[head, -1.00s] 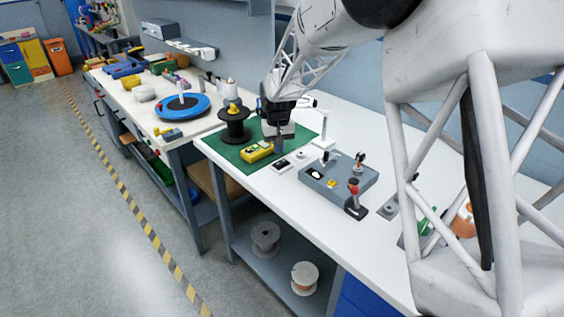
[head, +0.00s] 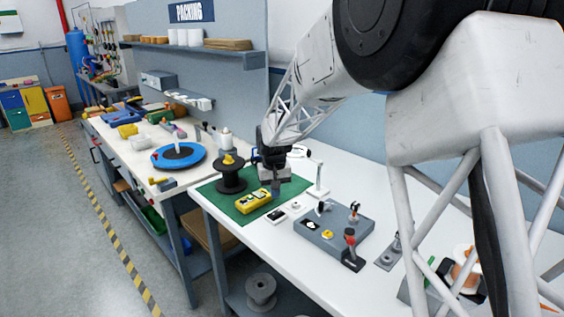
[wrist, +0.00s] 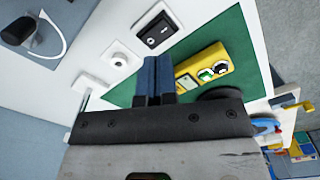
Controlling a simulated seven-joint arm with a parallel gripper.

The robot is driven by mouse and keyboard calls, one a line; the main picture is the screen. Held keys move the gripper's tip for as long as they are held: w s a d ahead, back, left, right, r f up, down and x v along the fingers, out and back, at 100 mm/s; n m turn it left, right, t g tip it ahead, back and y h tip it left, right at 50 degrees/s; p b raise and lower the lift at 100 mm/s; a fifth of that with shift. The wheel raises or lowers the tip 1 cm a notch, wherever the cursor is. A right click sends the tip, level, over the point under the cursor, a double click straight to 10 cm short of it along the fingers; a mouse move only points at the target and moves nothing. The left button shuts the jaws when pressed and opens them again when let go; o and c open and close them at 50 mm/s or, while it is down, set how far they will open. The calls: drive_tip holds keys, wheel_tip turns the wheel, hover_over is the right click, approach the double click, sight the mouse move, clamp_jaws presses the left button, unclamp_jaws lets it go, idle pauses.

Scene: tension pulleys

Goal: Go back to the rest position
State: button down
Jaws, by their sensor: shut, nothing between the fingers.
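My gripper (head: 276,188) hangs over the green mat (head: 217,202) on the white bench, beside the yellow button box (head: 252,201). In the wrist view my gripper's blue fingers (wrist: 156,80) are together with nothing between them. The yellow button box (wrist: 206,68) lies just to the right of the fingers there, apart from them. A black spool (head: 230,178) with a yellow piece on top stands behind the box on the mat.
A grey control box (head: 333,230) with levers stands right of the mat. A black rocker switch (head: 277,215) and a thin white stand (head: 318,182) are close to my gripper. A blue disc (head: 179,157) lies on the further bench. White bench is bare behind the control box.

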drive_tip(key=s+d+r+m, duration=0.1)
drive_tip(key=s+d+r, duration=0.35)
drive_tip(key=s, duration=0.25)
drive_tip(key=s+d+r+t, duration=0.1)
drive_tip(key=s+d+r, duration=0.35)
drive_tip(key=s, duration=0.35)
drive_tip(key=s+d+r+m, duration=0.1)
drive_tip(key=s+d+r, duration=0.3)
drive_tip(key=s+d, duration=0.25)
drive_tip(key=s+d+f, duration=0.1)
drive_tip(key=s+d, duration=0.2)
drive_tip(key=s, duration=0.9)
drive_tip(key=s+d+m+t, duration=0.1)
drive_tip(key=s+d, duration=0.2)
drive_tip(key=s, duration=0.9)
drive_tip(key=shift+d+f+t, duration=0.3)
drive_tip(key=shift+f, duration=0.1)
drive_tip(key=shift+w, duration=0.1)
